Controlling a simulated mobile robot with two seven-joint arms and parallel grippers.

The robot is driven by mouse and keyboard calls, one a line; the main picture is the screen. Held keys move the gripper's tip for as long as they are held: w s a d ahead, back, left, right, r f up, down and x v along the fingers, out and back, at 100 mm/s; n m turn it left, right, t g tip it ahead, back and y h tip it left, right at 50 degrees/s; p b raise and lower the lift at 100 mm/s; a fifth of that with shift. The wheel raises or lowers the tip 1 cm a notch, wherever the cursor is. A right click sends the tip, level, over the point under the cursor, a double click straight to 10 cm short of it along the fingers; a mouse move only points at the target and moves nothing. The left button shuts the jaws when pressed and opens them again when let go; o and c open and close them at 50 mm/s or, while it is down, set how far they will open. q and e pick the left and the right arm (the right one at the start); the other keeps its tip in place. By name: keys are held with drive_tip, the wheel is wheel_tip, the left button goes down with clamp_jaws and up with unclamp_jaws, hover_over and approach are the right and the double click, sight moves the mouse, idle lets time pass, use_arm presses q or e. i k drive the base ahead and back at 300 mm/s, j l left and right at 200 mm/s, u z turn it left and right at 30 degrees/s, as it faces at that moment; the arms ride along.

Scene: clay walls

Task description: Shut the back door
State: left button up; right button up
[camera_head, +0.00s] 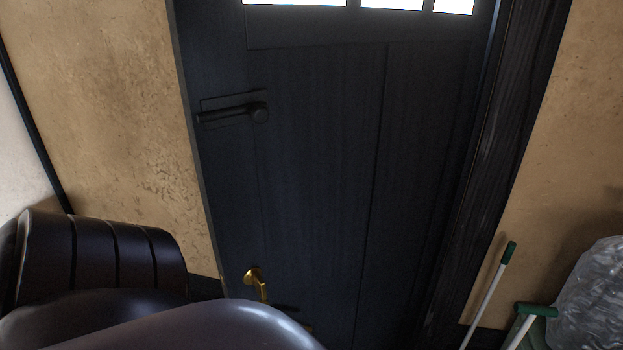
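The back door (320,170) is a dark panelled door with bright window panes at its top, filling the middle of the head view. Its black lever handle (235,113) is near its left edge. That left edge shows directly against the clay wall with no frame beside it, so the door appears to stand open. A dark wooden post or frame (505,130) runs along its right side. My arm (190,325) covers the lower left and hides the door's bottom. Neither gripper shows.
A small brass-coloured fitting (256,280) stands low before the door, partly hidden by my arm. At the lower right are a green-topped white stick (487,295), another green-and-white handled tool (535,312) and a clear plastic bag (595,295). Clay walls (105,95) flank the door.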

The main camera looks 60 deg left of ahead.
sight(339, 201)
drive_tip(key=u, duration=1.35)
drive_tip(key=i+l+u, duration=0.25)
drive_tip(key=k+j, duration=0.05)
drive_tip(key=k, duration=0.05)
